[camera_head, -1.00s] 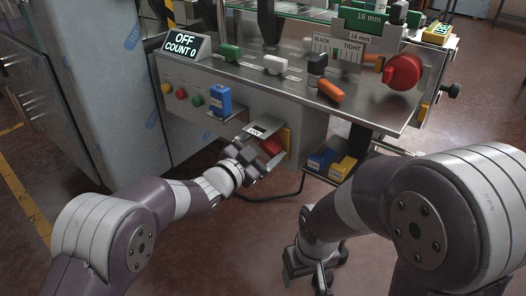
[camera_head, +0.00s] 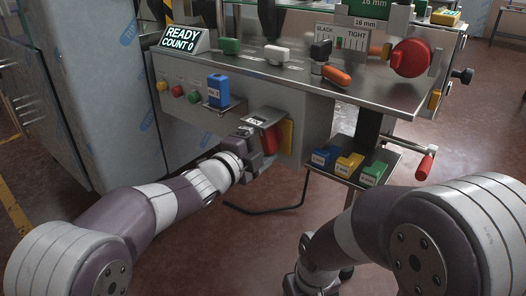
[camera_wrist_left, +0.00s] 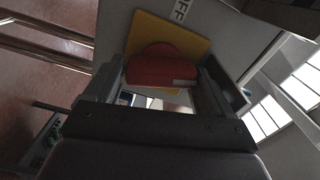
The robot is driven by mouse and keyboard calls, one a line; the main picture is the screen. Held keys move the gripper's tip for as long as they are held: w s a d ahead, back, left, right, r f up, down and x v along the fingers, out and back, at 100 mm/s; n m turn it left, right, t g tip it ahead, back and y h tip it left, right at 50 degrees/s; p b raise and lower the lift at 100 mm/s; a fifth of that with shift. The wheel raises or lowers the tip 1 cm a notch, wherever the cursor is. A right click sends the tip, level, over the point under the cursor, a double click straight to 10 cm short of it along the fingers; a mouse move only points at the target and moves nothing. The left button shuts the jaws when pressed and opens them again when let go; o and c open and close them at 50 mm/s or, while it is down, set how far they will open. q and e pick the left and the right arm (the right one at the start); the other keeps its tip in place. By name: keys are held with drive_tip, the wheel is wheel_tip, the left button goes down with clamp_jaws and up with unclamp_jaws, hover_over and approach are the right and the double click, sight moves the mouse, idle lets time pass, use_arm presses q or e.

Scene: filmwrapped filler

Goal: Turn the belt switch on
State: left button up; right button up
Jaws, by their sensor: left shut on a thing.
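The belt switch is a red handle (camera_head: 270,139) on a yellow plate (camera_head: 286,136), on the front of the grey machine cabinet below the worktop. My left gripper (camera_head: 262,137) is shut on the red handle. In the left wrist view the handle (camera_wrist_left: 160,70) sits between the two fingers, with the yellow plate (camera_wrist_left: 190,42) behind it. A label there ends in "FF". The display (camera_head: 181,39) reads READY, COUNT 0. My right gripper (camera_head: 318,277) hangs low near the bottom edge, away from the cabinet; its jaws are unclear.
A blue block (camera_head: 218,90) stands on a small ledge left of the switch. A side shelf (camera_head: 393,160) holds blue, yellow and green blocks. The worktop (camera_head: 375,93) overhangs the switch and carries several knobs and a red wheel (camera_head: 409,57).

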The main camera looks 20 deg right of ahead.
use_arm(q)
drive_tip(key=shift+s+d+f+m+b, duration=0.1)
drive_tip(key=shift+s+d+m+b, duration=0.1)
drive_tip(key=shift+m+b, duration=0.4)
idle(1.1)
drive_tip(key=o, duration=0.7)
drive_tip(key=shift+o, duration=0.9)
drive_tip(key=shift+s+d, duration=0.1)
drive_tip(key=shift+d, duration=0.05)
drive_tip(key=shift+r, duration=0.3)
